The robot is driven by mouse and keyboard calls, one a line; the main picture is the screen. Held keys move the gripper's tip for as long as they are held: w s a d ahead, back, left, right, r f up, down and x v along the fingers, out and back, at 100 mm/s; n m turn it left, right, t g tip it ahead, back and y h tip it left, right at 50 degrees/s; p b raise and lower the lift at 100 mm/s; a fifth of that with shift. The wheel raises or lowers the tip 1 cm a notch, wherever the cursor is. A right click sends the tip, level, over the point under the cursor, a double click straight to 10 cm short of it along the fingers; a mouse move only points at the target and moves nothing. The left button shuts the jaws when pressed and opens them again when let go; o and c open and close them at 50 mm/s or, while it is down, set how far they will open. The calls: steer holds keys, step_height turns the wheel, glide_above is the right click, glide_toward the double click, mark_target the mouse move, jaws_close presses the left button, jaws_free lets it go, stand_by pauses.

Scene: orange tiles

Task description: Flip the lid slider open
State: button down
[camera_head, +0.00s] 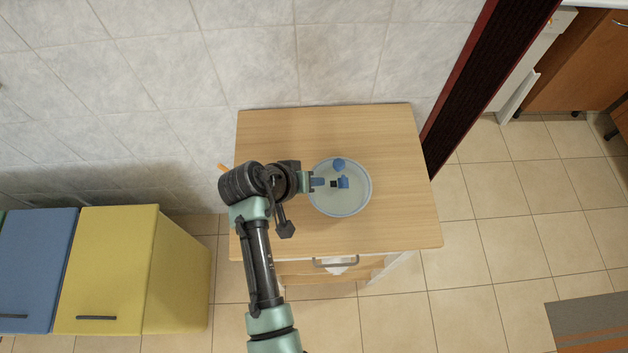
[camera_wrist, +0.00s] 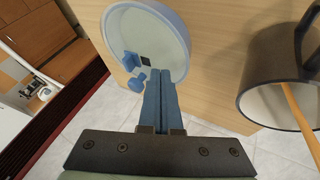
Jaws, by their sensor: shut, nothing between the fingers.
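A round, pale container or lid (camera_head: 326,206) with a light-blue rim sits on the wooden cabinet top, right of my gripper. It also shows in the wrist view (camera_wrist: 178,28). Small blue parts (camera_head: 339,165) and a dark square piece (camera_wrist: 146,61) show within its outline; I cannot tell which is the slider or its position. My gripper (camera_head: 318,182) is shut and empty, its blue fingers pointing at the round thing. In the wrist view the fingertips (camera_wrist: 161,76) overlap its lower edge; contact cannot be told.
The wooden top (camera_head: 400,140) is clear around the right side. A dark mug (camera_wrist: 246,85) with an orange pencil (camera_wrist: 299,120) stands close by in the wrist view. A tiled wall (camera_head: 250,60) is behind; yellow (camera_head: 110,260) and blue (camera_head: 38,260) cabinets are left.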

steer(key=b+v, duration=0.1)
steer(key=v, duration=0.9)
steer(key=shift+a, duration=0.15)
steer(key=w+d+r+t+y, duration=0.1)
steer(key=w+r+t+y, duration=0.3)
steer(key=r, duration=0.9)
steer(key=w+d+r+t+y, duration=0.1)
steer(key=w+r+t, duration=0.55)
steer(key=r, duration=0.65)
steer(key=s+r+t, duration=0.4)
steer(key=r, duration=0.7)
steer(key=s+r+n+t, duration=0.1)
steer(key=s+r+t, duration=0.3)
steer(key=r, duration=0.6)
steer(key=s+r+t, duration=0.4)
steer(key=s+r, duration=0.2)
steer(key=r, duration=0.5)
steer(key=shift+d+r+y, duration=0.3)
steer(key=shift+d+y, duration=0.1)
